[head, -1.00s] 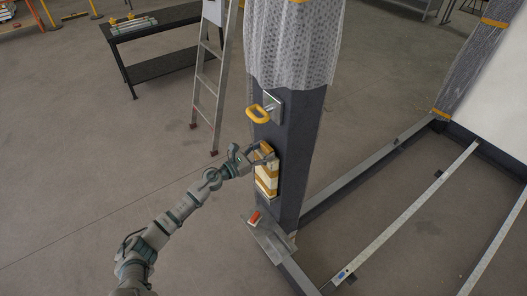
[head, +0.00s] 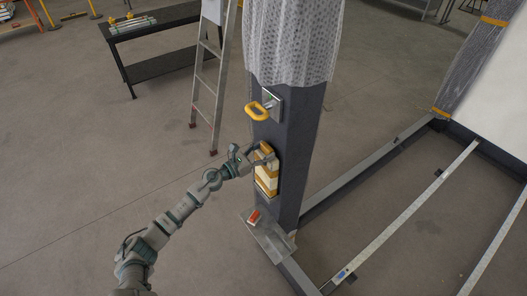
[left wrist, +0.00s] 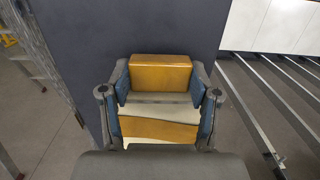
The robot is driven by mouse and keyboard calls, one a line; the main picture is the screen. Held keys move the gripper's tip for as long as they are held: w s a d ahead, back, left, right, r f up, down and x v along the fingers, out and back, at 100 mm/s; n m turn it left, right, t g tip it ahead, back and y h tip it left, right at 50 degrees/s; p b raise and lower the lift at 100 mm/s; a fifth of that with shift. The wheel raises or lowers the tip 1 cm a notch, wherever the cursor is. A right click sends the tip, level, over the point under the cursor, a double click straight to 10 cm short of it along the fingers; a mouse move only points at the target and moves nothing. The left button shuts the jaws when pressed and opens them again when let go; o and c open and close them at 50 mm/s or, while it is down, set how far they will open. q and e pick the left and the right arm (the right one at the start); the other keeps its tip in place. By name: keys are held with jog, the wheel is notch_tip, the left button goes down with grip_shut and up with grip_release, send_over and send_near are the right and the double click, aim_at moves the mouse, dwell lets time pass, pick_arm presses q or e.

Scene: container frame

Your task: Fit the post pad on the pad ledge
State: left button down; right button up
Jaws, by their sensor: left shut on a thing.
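The post pad (head: 266,180) is a block with orange-yellow and cream bands. It stands upright at the side face of the dark grey post (head: 290,140). My left gripper (head: 264,157) is shut on its upper part. In the left wrist view the pad (left wrist: 160,73) sits between the two blue-lined fingers (left wrist: 160,98), with the dark post face close behind it. I cannot tell whether the pad touches the post. My right gripper is not in view.
A yellow handle (head: 257,111) on a metal plate sticks out above the pad. A grey plate with a red-orange piece (head: 254,216) is at the post's foot. A ladder (head: 208,85) and a black bench (head: 150,40) stand behind. Frame rails (head: 365,175) run right.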

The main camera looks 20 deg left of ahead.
pick_arm(q)
jog(key=shift+c, duration=0.9)
grip_release()
jog(key=v, duration=1.2)
jog(key=shift+f, duration=0.2)
